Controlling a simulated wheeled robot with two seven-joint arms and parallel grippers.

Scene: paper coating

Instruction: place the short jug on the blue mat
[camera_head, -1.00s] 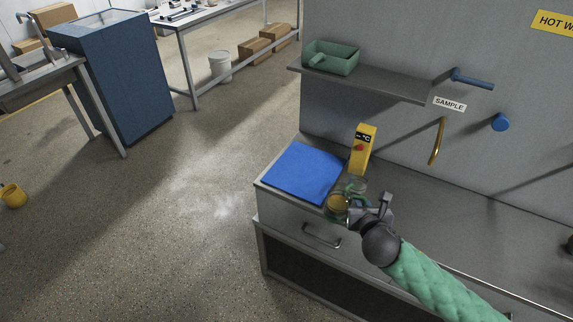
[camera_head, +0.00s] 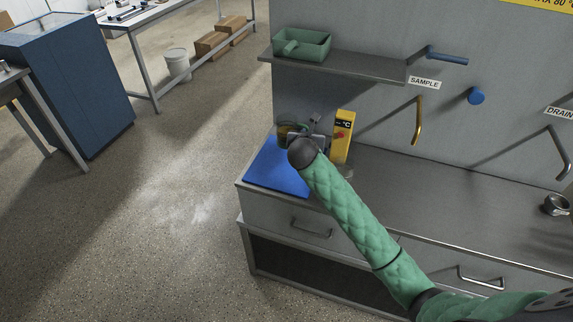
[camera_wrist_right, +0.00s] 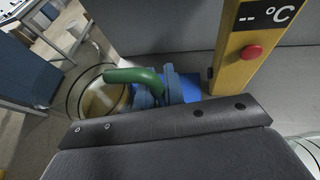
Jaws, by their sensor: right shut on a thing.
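The blue mat (camera_head: 268,174) lies flat at the left end of the grey bench. A short glass jug (camera_head: 284,132) with amber contents and a green handle is held over the mat's back part, close to the wall. My right gripper (camera_head: 306,136) is shut on its handle and partly hides the jug. In the right wrist view the jug (camera_wrist_right: 90,100) is left of the fingers (camera_wrist_right: 163,88), with a strip of blue mat behind them. I cannot tell whether the jug's base touches the mat. My left gripper is out of view.
A yellow temperature post (camera_head: 343,137) stands right of the mat, close to my right gripper. Another clear glass vessel (camera_wrist_right: 308,150) shows partly at the right wrist view's edge. A shelf (camera_head: 345,68) with a green tray (camera_head: 301,45) hangs above. The bench's left edge is near the mat.

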